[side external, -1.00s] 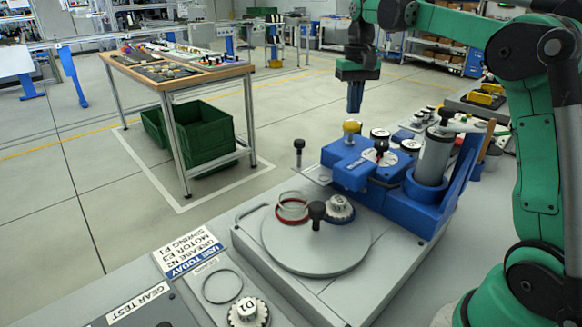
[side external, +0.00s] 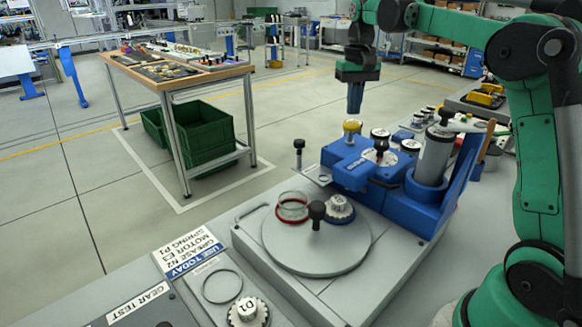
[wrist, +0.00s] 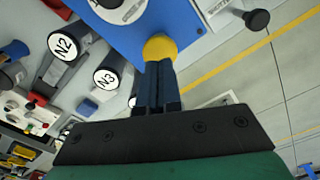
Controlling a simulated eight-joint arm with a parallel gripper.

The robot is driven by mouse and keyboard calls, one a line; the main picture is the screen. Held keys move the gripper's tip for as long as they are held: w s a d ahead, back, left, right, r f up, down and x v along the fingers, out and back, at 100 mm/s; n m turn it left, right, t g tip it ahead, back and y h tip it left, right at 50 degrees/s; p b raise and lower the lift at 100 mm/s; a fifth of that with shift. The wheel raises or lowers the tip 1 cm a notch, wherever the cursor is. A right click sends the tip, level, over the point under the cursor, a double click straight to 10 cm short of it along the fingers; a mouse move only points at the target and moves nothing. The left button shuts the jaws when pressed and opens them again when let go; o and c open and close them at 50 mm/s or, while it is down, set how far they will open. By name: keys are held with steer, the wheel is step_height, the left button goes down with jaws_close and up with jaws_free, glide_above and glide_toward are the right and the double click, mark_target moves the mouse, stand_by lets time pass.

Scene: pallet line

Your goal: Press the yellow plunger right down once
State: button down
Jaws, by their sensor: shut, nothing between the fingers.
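The yellow plunger (side external: 352,126) has a round yellow knob and stands upright on the blue fixture (side external: 345,162) in the side view. In the wrist view its yellow knob (wrist: 160,46) lies just beyond my fingertips, on the blue surface. My gripper (side external: 354,112) points straight down with its fingers together and nothing between them. Its tips are just above the knob in the side view, and a small gap or light contact cannot be told apart. In the wrist view my gripper (wrist: 158,66) partly overlaps the knob's near edge.
A black-knobbed gauge post (side external: 380,140) stands right of the plunger, with a grey cylinder (side external: 434,158) beyond it. A black-topped post (side external: 299,150) stands to the left. A round grey turntable (side external: 290,255) holds rings and a black knob in front. Labelled N2 (wrist: 64,45) and N3 (wrist: 106,78) parts lie nearby.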

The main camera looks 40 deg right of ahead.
mark_target(352, 123)
steer(key=shift+f, duration=2.15)
steer(key=shift+r, duration=3.75)
steer(key=shift+a, duration=0.1)
steer(key=shift+a+r, duration=0.1)
steer(key=shift+a, duration=0.3)
steer(key=s+a+f+n+t, duration=0.3)
steer(key=s+a+f, duration=0.2)
steer(key=a, duration=0.3)
steer(key=s+a+f+n+t, duration=0.3)
steer(key=s+a+f+t, duration=0.1)
steer(key=a, duration=0.3)
steer(key=shift+s+a+f, duration=0.4)
steer(key=shift+s, duration=0.35)
